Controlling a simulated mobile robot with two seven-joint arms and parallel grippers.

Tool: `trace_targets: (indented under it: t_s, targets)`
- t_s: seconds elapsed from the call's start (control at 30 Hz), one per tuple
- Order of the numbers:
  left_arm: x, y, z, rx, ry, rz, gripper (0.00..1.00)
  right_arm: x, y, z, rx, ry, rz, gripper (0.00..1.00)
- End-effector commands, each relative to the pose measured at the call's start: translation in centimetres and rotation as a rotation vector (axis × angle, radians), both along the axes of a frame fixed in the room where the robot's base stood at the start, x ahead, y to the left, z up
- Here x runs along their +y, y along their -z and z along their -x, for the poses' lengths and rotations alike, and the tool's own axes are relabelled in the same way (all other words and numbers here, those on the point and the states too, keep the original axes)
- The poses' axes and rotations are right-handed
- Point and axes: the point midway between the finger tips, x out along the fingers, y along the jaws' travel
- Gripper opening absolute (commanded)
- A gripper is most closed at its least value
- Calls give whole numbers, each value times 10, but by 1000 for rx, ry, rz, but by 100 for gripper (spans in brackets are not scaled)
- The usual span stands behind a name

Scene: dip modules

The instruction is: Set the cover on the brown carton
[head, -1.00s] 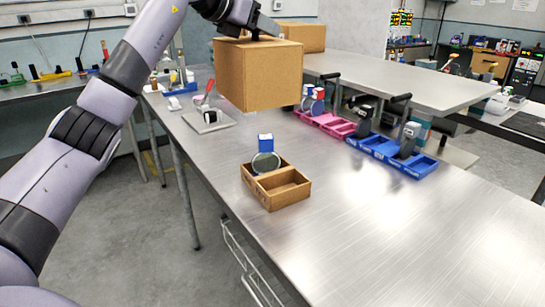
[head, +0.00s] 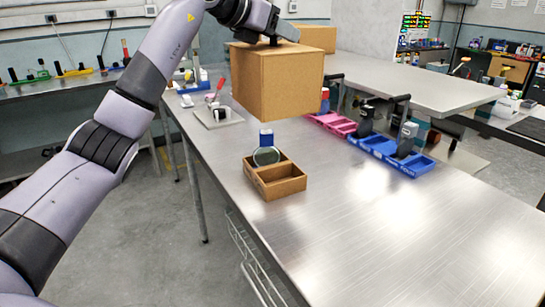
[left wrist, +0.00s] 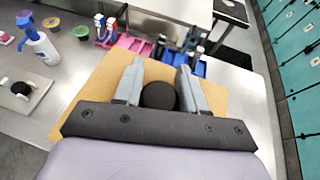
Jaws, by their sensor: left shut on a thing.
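The cover (head: 277,85) is a large brown box-shaped shell, held in the air above and behind the carton. My left gripper (head: 272,38) is shut on the black knob (left wrist: 158,96) on its top; the left wrist view shows the two fingers on either side of the knob, with the cover's flat top (left wrist: 95,85) below. The brown carton (head: 278,188) stands open on the metal table, with two compartments. A blue-topped item with a round, glassy disc (head: 266,155) stands up in its rear-left compartment. The front-right compartment looks empty. My right gripper is not in view.
Pink bins (head: 330,123) and blue bins (head: 392,155) with upright items stand behind and right of the carton. A grey plate (head: 217,119) with a red-handled tool lies at the left rear. The table's right front is clear.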

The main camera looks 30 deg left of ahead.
Motion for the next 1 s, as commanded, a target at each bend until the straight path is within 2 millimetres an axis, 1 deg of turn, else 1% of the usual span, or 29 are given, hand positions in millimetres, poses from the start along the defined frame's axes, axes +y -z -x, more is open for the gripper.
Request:
trace_targets:
  t_s: [0.07,0.17,0.5,0.63,0.7,0.77,1.0]
  targets:
    - [-1,9,0,2,1,1,0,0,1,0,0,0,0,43]
    - [-1,29,0,5,0,1,0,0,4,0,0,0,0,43]
    - [0,108,0,5,0,0,0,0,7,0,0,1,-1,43]
    - [0,136,0,5,0,1,0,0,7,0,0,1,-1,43]
    - [-1,147,0,3,1,0,0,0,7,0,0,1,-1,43]
    - [-1,154,0,2,1,1,0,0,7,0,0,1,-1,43]
    - [0,169,0,0,1,1,0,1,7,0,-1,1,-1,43]
